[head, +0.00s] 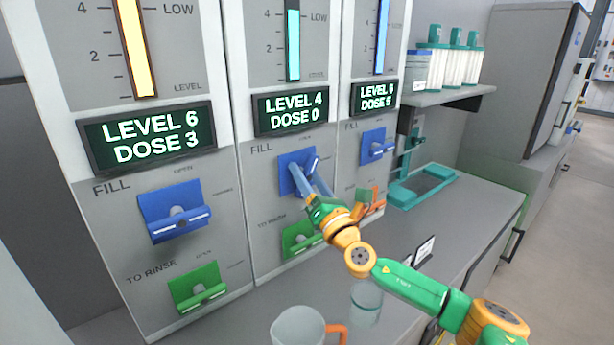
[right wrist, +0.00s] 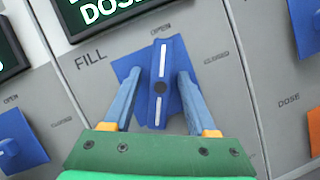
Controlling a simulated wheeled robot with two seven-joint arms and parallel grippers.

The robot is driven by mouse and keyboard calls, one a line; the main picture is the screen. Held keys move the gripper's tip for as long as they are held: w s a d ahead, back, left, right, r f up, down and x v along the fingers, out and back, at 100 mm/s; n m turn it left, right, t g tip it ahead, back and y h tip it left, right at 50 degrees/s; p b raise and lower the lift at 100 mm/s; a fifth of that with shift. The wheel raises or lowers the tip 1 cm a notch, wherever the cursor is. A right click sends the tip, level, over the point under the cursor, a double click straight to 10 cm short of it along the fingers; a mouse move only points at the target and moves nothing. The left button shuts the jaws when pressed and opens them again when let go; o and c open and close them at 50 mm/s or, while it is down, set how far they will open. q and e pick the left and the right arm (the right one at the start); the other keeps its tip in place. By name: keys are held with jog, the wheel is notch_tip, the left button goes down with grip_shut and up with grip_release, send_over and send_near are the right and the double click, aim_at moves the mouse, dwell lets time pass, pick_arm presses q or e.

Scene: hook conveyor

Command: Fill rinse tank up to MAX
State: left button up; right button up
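Three wall panels carry level gauges and green-lit displays. The middle display (head: 291,111) reads LEVEL 4 DOSE 0; the left display (head: 148,136) reads LEVEL 6 DOSE 3. The right display (head: 376,97) is partly unclear. The middle blue FILL handle (head: 296,172) also shows in the right wrist view (right wrist: 160,88), its white stripe pointing up toward OPEN. My right gripper (head: 309,182) is at this handle, its fingers open on either side, with narrow gaps visible in the right wrist view (right wrist: 158,98). Which tank is the rinse tank cannot be told. My left gripper is out of view.
Other handles are the left blue one (head: 175,211), green ones (head: 198,287) (head: 301,239), the right blue one (head: 376,146) and an orange one (head: 375,201). A clear jug (head: 298,328) and a glass (head: 366,302) stand on the counter below. A teal stand (head: 424,184) is further right.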

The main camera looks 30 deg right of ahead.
aim_at(309, 181)
jog(key=b+v, duration=0.1)
jog(key=v, duration=0.2)
jog(key=b+v, duration=0.1)
jog(key=v, duration=0.2)
jog(key=shift+f+b, duration=0.25)
jog(key=shift+b, duration=0.1)
jog(key=shift+s, duration=0.55)
jog(key=shift+a, duration=0.15)
dwell(6.3)
